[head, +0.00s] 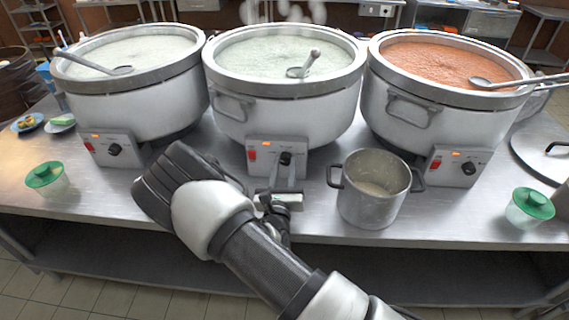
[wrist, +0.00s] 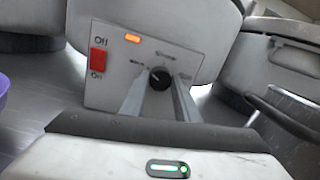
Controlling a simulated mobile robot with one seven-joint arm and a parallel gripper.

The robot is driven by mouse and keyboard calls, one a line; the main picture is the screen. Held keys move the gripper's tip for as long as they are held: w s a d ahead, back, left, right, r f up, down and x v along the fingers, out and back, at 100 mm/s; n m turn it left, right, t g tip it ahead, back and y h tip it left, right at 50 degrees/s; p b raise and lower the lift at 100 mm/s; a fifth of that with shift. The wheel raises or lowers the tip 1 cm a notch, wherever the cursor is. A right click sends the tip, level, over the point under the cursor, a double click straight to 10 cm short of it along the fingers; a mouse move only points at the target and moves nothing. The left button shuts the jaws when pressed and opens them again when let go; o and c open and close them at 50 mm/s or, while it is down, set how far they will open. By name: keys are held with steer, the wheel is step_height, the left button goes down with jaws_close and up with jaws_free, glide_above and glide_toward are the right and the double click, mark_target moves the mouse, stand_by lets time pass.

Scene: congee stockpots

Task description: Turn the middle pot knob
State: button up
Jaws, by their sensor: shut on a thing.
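The middle pot (head: 283,88) is a large white stockpot holding pale congee, with a ladle in it. Its control box (head: 262,154) on the front has a red switch (head: 252,155), a lit orange lamp and a black knob (head: 286,158). My gripper (head: 287,170) is at this box, its two fingers reaching to either side of the knob. In the wrist view the knob (wrist: 159,77) shows between the fingers (wrist: 158,95), its white pointer mark toward the upper left. The gripper is shut on the knob.
The left pot (head: 135,85) and the right pot (head: 440,85) have similar control boxes. A small metal saucepan (head: 372,200) stands just right of my gripper. A lid (head: 545,150) lies far right.

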steer(key=shift+f+n, duration=0.1)
steer(key=shift+n, duration=0.5)
steer(key=o, duration=1)
steer(key=shift+o, duration=0.2)
steer(key=s+a+f, duration=0.1)
steer(key=s, duration=1.6)
steer(key=shift+s, duration=0.2)
steer(key=shift+f, duration=0.1)
